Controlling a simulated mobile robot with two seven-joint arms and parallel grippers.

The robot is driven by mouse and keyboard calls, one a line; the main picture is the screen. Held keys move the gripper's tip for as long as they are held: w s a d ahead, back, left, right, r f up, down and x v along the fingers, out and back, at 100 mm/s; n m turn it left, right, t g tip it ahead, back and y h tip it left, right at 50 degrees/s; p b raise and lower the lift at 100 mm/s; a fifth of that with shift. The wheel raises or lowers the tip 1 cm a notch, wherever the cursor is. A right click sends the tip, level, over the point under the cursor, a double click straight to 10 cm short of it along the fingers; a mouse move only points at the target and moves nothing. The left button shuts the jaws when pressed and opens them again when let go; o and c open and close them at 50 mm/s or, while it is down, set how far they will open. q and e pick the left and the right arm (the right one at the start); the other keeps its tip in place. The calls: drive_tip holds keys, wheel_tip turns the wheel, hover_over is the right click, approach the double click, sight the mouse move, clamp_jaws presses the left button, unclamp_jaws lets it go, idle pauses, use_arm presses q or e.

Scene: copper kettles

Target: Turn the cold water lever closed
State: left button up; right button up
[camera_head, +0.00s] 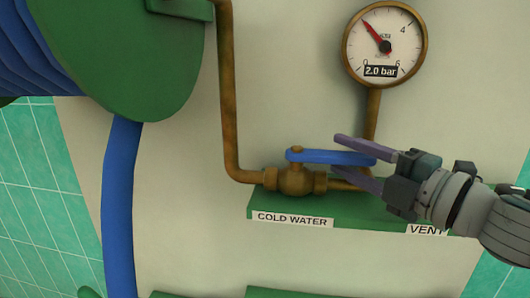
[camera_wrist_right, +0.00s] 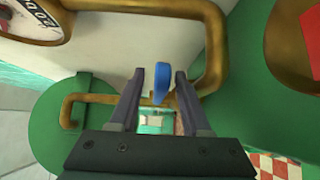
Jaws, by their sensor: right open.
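The cold water lever (camera_head: 325,157) is a blue handle on a brass valve (camera_head: 294,181). In the head view it points to the right, about in line with the horizontal pipe. A label reading COLD WATER (camera_head: 292,219) is below the valve. My right gripper (camera_head: 350,156) comes in from the right, open, with its two fingers above and below the lever's free end. In the right wrist view the lever (camera_wrist_right: 161,82) stands between the two open fingers (camera_wrist_right: 158,85), with gaps on both sides. My left gripper is not in view.
A round gauge (camera_head: 385,45) reading 2.0 bar is above the lever on a brass pipe (camera_head: 372,115). Another brass pipe (camera_head: 228,100) rises at the left. A green bracket (camera_head: 350,212) runs under the valve. A large green round body (camera_head: 135,60) fills the upper left.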

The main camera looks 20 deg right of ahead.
clamp_jaws()
idle(0.3)
idle(1.1)
